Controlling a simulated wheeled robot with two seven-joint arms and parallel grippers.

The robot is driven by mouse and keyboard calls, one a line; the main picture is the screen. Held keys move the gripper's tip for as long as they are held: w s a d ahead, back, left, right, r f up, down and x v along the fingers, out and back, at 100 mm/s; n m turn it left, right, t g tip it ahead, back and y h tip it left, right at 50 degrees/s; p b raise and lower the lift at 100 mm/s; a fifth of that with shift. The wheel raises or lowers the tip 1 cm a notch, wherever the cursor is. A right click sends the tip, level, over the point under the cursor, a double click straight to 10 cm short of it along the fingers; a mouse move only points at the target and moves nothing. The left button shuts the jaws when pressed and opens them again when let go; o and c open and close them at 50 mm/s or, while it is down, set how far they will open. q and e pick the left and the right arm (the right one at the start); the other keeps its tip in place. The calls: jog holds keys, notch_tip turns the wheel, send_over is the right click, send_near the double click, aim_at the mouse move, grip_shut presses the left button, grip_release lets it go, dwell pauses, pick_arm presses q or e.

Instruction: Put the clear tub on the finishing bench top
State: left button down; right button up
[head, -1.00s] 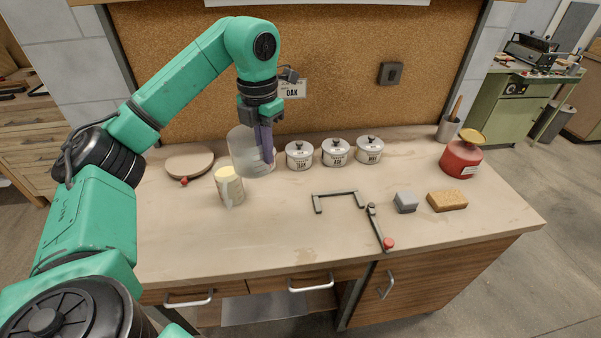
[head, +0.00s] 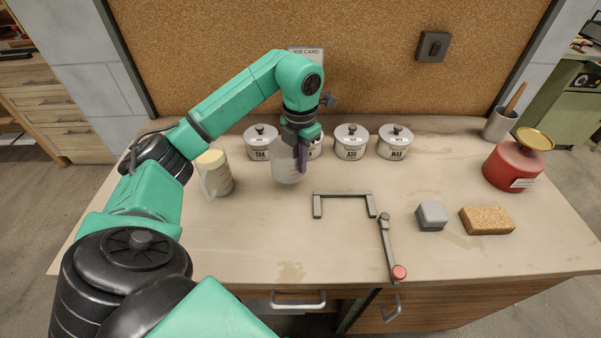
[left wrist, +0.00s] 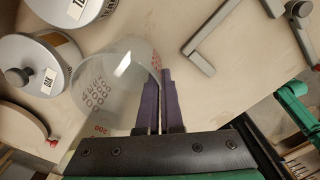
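The clear tub (head: 286,163) is a see-through cylinder in front of the lidded tins on the bench top (head: 330,250). My left gripper (head: 303,158) comes down at its right side, its purple fingers close together on the tub's wall. In the left wrist view the tub (left wrist: 112,88) shows red markings, and the fingers (left wrist: 160,105) pinch its wall. I cannot tell whether the tub's base touches the bench. My right gripper is not in view.
Several lidded tins, including the OAK tin (head: 260,146), stand behind the tub. A cream cylinder (head: 215,175) stands left. A grey bracket (head: 343,195), red-knobbed lever (head: 391,250), grey block (head: 431,216), tan block (head: 487,220) and red can (head: 512,167) lie rightward. The front is clear.

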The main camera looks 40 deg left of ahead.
pick_arm(q)
jog(key=f, duration=0.1)
jog(key=s+f, duration=0.1)
jog(key=f, duration=0.1)
jog(key=shift+w+f, duration=0.1)
jog(key=shift+w, duration=0.15)
jog(key=c, duration=1.5)
grip_release()
jog(key=shift+f, duration=0.15)
jog(key=o, duration=0.4)
jog(key=shift+s, duration=0.1)
jog(key=shift+r, duration=0.25)
